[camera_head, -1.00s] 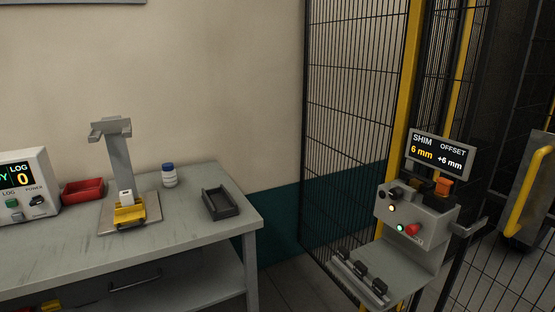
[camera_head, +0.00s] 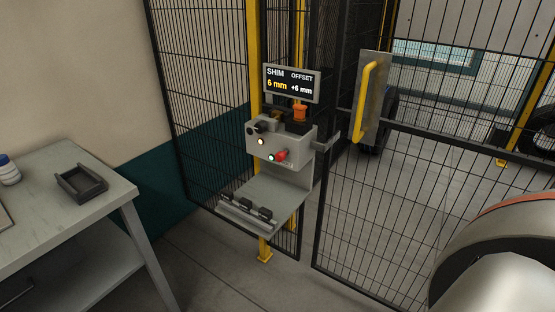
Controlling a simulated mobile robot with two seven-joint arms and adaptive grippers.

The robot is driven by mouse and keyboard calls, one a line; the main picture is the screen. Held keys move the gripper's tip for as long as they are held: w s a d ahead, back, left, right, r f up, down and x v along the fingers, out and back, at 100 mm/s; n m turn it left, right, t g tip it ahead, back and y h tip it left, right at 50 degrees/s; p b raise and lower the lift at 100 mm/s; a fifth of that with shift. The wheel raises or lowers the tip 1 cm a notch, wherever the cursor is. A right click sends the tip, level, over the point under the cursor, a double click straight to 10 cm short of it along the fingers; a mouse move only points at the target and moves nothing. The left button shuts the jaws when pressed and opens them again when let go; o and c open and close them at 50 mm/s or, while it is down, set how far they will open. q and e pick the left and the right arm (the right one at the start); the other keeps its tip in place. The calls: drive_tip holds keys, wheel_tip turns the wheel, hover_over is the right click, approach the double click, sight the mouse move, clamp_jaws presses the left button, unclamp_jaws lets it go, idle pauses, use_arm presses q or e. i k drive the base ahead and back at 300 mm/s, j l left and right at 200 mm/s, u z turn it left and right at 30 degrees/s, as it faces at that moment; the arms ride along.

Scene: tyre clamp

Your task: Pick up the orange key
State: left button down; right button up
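The orange key (camera_head: 300,111) stands upright on top of the grey control box (camera_head: 264,138), just below the display that reads SHIM 6 mm and OFFSET +6 mm. Its lower part sits in or on a dark block; I cannot tell which. Neither of my grippers shows in the head view. A white and dark rounded link with an orange stripe, part of my own arm, fills the lower right corner.
A grey table (camera_head: 60,218) with a dark tray (camera_head: 81,184) and a white bottle (camera_head: 9,170) stands at the left. A mesh gate (camera_head: 395,190) with a yellow handle (camera_head: 366,100) stands right of the control box. A shelf (camera_head: 262,192) juts out below the box. Floor between table and box is clear.

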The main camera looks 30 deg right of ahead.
sight(299, 110)
drive_tip(key=i+l, duration=0.2)
drive_tip(key=i+l+z, duration=0.1)
drive_tip(key=i+z, duration=0.6)
drive_tip(key=z, duration=1.6)
